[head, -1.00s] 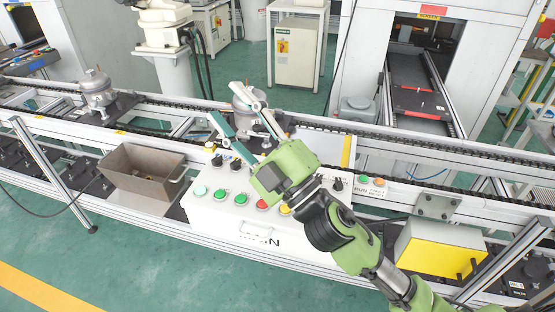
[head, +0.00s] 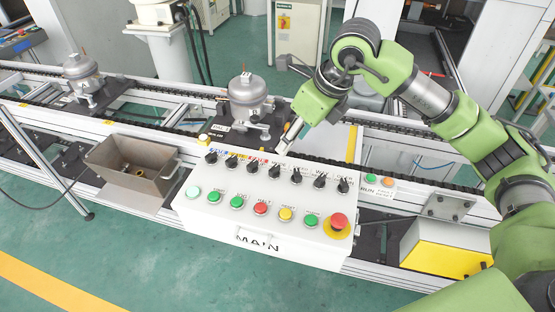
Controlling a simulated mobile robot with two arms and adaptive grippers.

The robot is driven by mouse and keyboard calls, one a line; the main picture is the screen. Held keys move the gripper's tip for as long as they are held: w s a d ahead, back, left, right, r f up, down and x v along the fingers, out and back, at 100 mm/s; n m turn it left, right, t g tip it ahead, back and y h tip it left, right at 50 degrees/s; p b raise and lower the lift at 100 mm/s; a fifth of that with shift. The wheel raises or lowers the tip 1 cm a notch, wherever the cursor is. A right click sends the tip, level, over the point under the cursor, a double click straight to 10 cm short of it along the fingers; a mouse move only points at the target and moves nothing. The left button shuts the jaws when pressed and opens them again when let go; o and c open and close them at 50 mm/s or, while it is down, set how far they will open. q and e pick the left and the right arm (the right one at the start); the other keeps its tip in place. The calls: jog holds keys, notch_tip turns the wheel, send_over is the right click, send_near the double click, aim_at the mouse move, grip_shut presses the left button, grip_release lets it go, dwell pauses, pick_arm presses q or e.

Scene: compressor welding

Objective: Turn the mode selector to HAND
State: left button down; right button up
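The white control panel marked MAIN (head: 190,215) stands in the middle of the head view. A row of several black selector knobs (head: 274,171) runs along its upper part. Their small labels are too blurred to tell which knob is the mode selector or where HAND is. My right gripper (head: 284,143) is over the panel's back edge, pointing down towards the middle knobs, apparently apart from them. Its fingers overlap in this view, so their opening is unclear. Nothing is visibly held. My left gripper is out of view.
Below the knobs are several coloured push buttons (head: 261,208) and a red emergency stop (head: 338,220). A grey compressor (head: 248,100) stands on the conveyor close behind the panel. A metal bin (head: 130,165) is at left, a yellow-fronted box (head: 440,258) at right.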

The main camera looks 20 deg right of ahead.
aim_at(275, 168)
jog(key=p+x, duration=0.4)
jog(key=x, duration=0.8)
jog(key=shift+s+d, duration=0.1)
jog(key=shift+x, duration=0.8)
jog(key=c, duration=1.1)
